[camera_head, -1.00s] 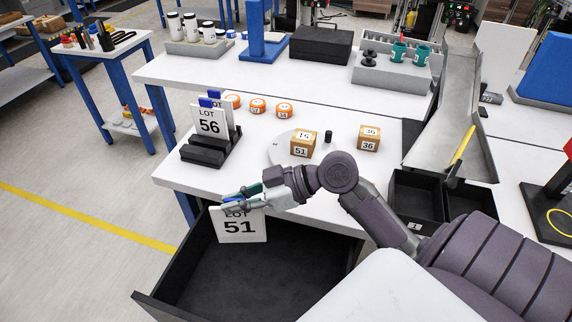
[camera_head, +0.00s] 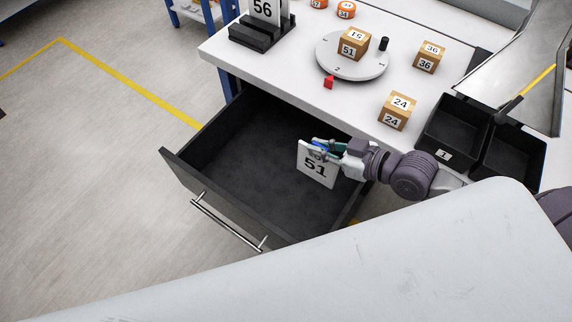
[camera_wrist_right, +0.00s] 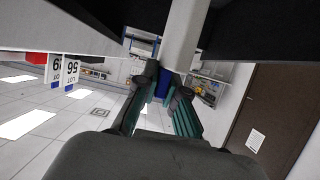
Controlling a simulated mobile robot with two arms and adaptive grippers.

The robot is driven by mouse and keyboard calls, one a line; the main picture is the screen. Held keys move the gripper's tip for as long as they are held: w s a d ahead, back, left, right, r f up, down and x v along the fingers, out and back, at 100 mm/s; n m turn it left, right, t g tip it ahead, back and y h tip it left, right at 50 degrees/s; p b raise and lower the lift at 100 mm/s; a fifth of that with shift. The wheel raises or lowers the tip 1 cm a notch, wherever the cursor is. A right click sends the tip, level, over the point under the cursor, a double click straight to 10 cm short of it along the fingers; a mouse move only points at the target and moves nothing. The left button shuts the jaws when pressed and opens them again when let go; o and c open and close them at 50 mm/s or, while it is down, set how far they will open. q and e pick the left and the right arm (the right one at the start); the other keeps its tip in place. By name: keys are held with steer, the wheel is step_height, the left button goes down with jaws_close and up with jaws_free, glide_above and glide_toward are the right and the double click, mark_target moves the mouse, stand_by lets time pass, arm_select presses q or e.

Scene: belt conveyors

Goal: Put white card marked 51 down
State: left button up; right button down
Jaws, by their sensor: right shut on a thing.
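The white card marked 51 (camera_head: 314,172) hangs upright in the head view, over the right part of the open black drawer (camera_head: 180,168). My right gripper (camera_head: 326,148) is shut on the card's top edge, where a blue part shows. I cannot tell whether the card's lower edge touches the drawer floor. In the right wrist view the gripper's fingers (camera_wrist_right: 165,95) close on the blue part, and a pale strip, likely the card (camera_wrist_right: 182,40), extends beyond them. My left gripper is not in view.
A card marked 56 (camera_head: 265,10) stands in a black slotted holder (camera_head: 258,34) on the white table (camera_head: 300,80). A round grey turntable (camera_head: 352,68) bears a box marked 51 (camera_head: 354,44). Boxes marked 36 (camera_head: 428,58) and 24 (camera_head: 396,112) stand right. The drawer floor's left part is clear.

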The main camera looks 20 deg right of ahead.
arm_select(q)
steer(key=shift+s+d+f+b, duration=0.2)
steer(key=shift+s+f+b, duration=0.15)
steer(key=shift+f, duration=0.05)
arm_select(e)
steer(key=w+a+f, duration=0.5)
steer(key=w+f, duration=0.4)
steer(key=f, duration=0.1)
steer(key=shift+w+a+f, duration=0.2)
steer(key=shift+w+f, duration=0.05)
steer(key=shift+w, duration=0.15)
steer(key=shift+f, duration=0.15)
steer(key=c, duration=1.3)
jaws_free()
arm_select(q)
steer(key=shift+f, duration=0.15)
arm_select(e)
steer(key=shift+o, duration=0.2)
